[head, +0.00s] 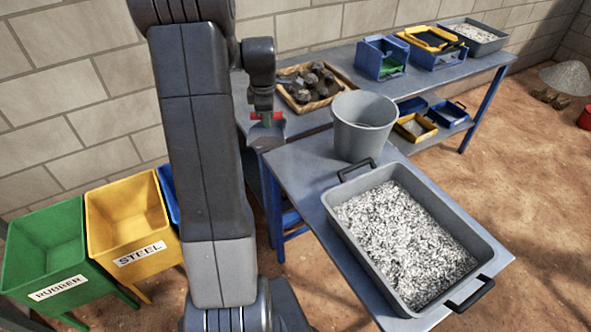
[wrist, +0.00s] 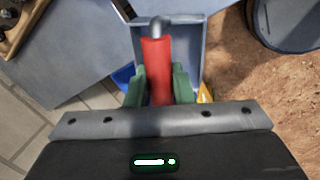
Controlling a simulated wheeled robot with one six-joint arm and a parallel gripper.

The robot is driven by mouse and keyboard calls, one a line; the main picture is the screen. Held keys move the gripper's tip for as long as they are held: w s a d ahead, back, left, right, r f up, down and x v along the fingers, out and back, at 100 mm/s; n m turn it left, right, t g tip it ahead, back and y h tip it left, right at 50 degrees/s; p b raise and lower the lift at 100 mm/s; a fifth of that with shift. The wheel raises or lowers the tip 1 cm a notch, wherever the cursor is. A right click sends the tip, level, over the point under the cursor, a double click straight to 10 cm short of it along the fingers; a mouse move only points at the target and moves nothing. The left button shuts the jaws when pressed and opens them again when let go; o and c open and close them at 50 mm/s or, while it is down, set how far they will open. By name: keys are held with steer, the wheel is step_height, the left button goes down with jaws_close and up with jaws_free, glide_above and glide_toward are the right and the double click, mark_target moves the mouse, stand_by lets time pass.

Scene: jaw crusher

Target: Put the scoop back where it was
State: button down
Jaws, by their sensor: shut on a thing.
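My gripper (head: 266,117) is shut on the red handle of the scoop (head: 264,137). The scoop hangs below the jaws in the air, near the left corner of the front table, with its grey metal body underneath. In the wrist view the red handle (wrist: 157,65) lies between the green fingers of my gripper (wrist: 158,84). A curved grey neck shows at the handle's far end, with a pale grey open pan below it. The pan looks empty, though the handle and fingers hide part of it.
A grey bucket (head: 363,127) and a tray of pale gravel (head: 476,270) stand on the front table. A wooden tray of dark rocks (head: 333,91), blue bins (head: 382,58) and another gravel tray (head: 497,45) stand on the back table. Green (head: 40,250) and yellow (head: 127,222) bins stand at left.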

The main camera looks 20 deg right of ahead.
steer(key=s+d+f+n+y+b, duration=0.1)
steer(key=s+d+f+n+b, duration=0.1)
steer(key=s+d+n+b, duration=0.45)
steer(key=shift+m, duration=0.55)
steer(key=f+p, duration=0.1)
steer(key=f, duration=0.2)
steer(key=w+d+f+p, duration=0.1)
steer(key=f, duration=0.2)
steer(key=w+f+p, duration=0.1)
steer(key=f+p, duration=0.1)
steer(key=f, duration=0.2)
steer(key=shift+w+d, duration=0.15)
steer(key=shift+w, duration=0.05)
steer(key=c, duration=1.7)
jaws_free()
steer(key=shift+f, duration=0.2)
steer(key=o, duration=0.4)
steer(key=shift+r, duration=0.1)
steer(key=shift+o, duration=0.2)
step_height(320, 180, up, 12)
steer(key=s+b, duration=0.1)
steer(key=s, duration=0.1)
steer(key=shift+s, duration=0.2)
